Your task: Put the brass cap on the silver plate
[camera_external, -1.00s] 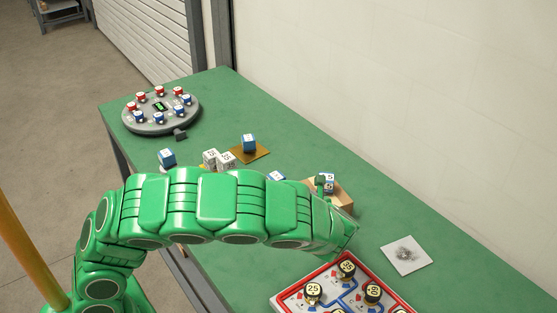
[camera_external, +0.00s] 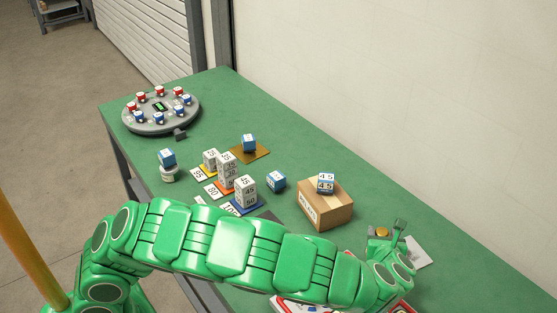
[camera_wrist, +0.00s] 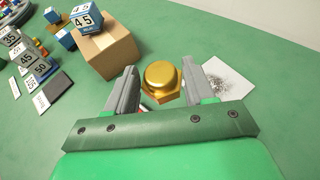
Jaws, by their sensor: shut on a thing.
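The brass cap (camera_wrist: 162,76) is a gold, rounded cap with a hexagonal base. It sits between the fingers of my gripper (camera_wrist: 160,84), which is shut on it. In the external view the cap (camera_external: 381,232) shows small at the fingers of my gripper (camera_external: 385,229). The silver plate (camera_wrist: 226,82) is a pale flat square with a grey speckled patch, just right of the right finger in the wrist view. In the external view the plate (camera_external: 418,254) is partly hidden behind my gripper. The cap looks apart from the plate; its height above the bench is hard to tell.
A cardboard box (camera_external: 322,211) with a blue-and-white numbered cube (camera_external: 326,183) on top stands left of my gripper. Stacked numbered cubes (camera_external: 245,190) stand farther left. A red-edged board (camera_external: 290,304) is mostly hidden under my arm. Green bench lies clear beyond the plate.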

